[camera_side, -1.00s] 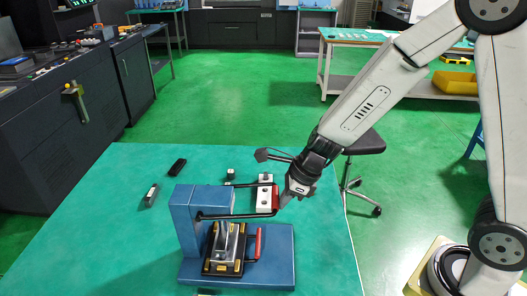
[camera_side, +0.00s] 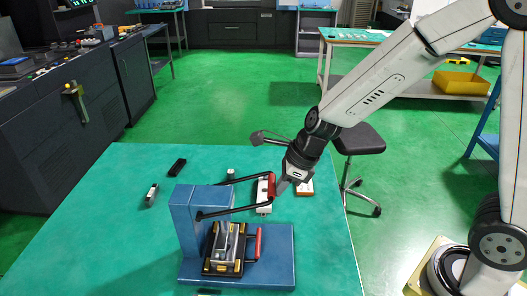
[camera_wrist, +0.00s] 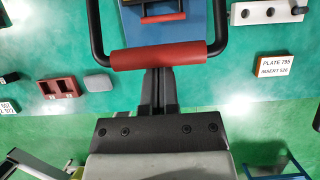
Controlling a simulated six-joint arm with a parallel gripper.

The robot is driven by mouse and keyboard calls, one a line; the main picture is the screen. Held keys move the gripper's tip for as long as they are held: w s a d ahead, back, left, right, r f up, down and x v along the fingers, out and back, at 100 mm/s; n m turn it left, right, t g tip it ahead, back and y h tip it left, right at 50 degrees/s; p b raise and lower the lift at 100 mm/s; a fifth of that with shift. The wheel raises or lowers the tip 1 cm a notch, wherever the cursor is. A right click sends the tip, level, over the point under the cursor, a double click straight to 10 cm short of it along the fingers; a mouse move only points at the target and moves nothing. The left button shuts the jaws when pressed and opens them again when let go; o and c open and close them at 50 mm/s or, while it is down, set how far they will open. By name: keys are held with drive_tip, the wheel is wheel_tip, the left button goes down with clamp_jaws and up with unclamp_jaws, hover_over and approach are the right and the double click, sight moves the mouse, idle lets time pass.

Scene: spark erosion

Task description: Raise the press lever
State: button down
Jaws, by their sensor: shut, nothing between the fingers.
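The blue press (camera_side: 190,225) stands on the green table. Its lever is a black U-shaped bar with a red grip (camera_side: 271,186), tilted up from the pivots on the press. In the wrist view the red grip (camera_wrist: 150,55) lies across the top middle, between the two black lever arms. My gripper (camera_side: 280,187) is shut and empty, with its fingertips at the red grip. In the wrist view my fingers (camera_wrist: 158,74) meet the lower edge of the grip near its middle; I cannot tell how firmly they touch.
A dark fixture with a metal part (camera_side: 224,247) sits on the press base, beside a red-handled clamp (camera_side: 257,243). A white block with holes (camera_wrist: 268,12) and a labelled plate (camera_wrist: 274,66) lie nearby. Small dark items (camera_side: 177,167) lie at the table's left.

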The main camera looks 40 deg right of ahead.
drive_tip(key=shift+w+a+r+g+h, duration=0.2)
drive_tip(key=shift+r, duration=0.4)
drive_tip(key=shift+w+a+r+g+h, duration=0.15)
drive_tip(key=shift+w+r+g+h, duration=0.05)
drive_tip(key=shift+r, duration=0.4)
drive_tip(key=shift+w+a+r+g+h, duration=0.2)
drive_tip(key=shift+r, duration=0.4)
drive_tip(key=w+a+r, duration=0.9)
drive_tip(key=a, duration=0.1)
drive_tip(key=shift+w+r, duration=0.25)
drive_tip(key=shift+w, duration=0.15)
drive_tip(key=shift+a, duration=0.1)
drive_tip(key=shift+s+d, duration=2.05)
drive_tip(key=shift+d, duration=0.2)
drive_tip(key=w+a+r, duration=0.5)
drive_tip(key=r, duration=0.1)
drive_tip(key=shift+w+a+r+g, duration=0.25)
drive_tip(key=shift+g, duration=0.15)
